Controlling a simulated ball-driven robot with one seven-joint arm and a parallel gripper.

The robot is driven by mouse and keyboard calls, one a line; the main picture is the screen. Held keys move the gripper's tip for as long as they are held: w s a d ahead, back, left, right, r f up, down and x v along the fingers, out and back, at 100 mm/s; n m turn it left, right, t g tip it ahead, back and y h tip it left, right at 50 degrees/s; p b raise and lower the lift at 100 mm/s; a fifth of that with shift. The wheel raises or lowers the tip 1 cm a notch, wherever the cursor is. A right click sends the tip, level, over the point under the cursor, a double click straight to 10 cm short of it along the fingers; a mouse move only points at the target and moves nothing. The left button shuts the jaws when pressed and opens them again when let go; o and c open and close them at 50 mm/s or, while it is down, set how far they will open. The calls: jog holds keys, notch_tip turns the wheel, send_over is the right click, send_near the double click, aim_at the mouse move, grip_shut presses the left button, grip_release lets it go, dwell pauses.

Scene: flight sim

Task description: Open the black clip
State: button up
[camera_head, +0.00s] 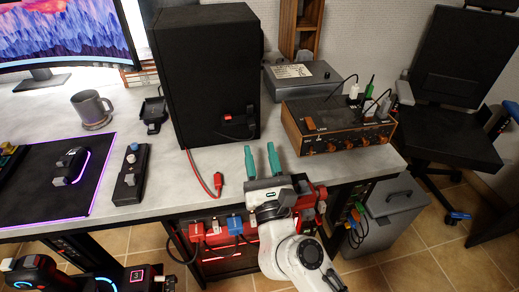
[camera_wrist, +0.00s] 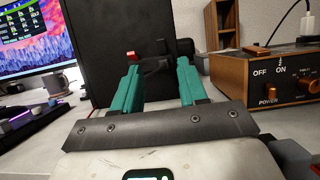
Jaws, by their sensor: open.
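The black speaker (camera_head: 195,75) stands on the table and has a terminal panel low on its near face. A red clip (camera_head: 227,116) shows on that panel, with what looks like the black clip (camera_head: 251,111) to its right, hard to make out against the black. In the wrist view the red clip (camera_wrist: 131,55) is near the left fingertip, and the black clip (camera_wrist: 161,46) appears between the fingertips. My gripper (camera_head: 261,150) is open and empty, its teal fingers over the table's front edge, pointing toward the speaker and short of the panel.
A red cable with a red plug (camera_head: 218,182) lies left of my gripper. A wooden-sided amplifier (camera_head: 340,125) with knobs and plugged cables stands to the right. A grey box (camera_head: 300,80) sits behind it. Bare table lies between gripper and speaker.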

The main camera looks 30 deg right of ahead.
aim_at(250, 107)
jog(key=r+g+p, duration=0.1)
jog(key=p, duration=0.7)
jog(key=r+g+y+p, duration=0.1)
jog(key=r+p, duration=0.1)
jog(key=p, duration=0.6)
jog(key=r+g+p, duration=0.2)
jog(key=p, duration=0.6)
jog(key=shift+s, duration=0.25)
jog(key=shift+w, duration=0.1)
jog(key=x, duration=0.7)
jog(key=p+x, duration=0.1)
jog(key=x, duration=0.2)
jog(key=shift+w+f, duration=0.3)
jog(key=shift+w, duration=0.05)
jog(key=shift+c, duration=0.4)
grip_shut()
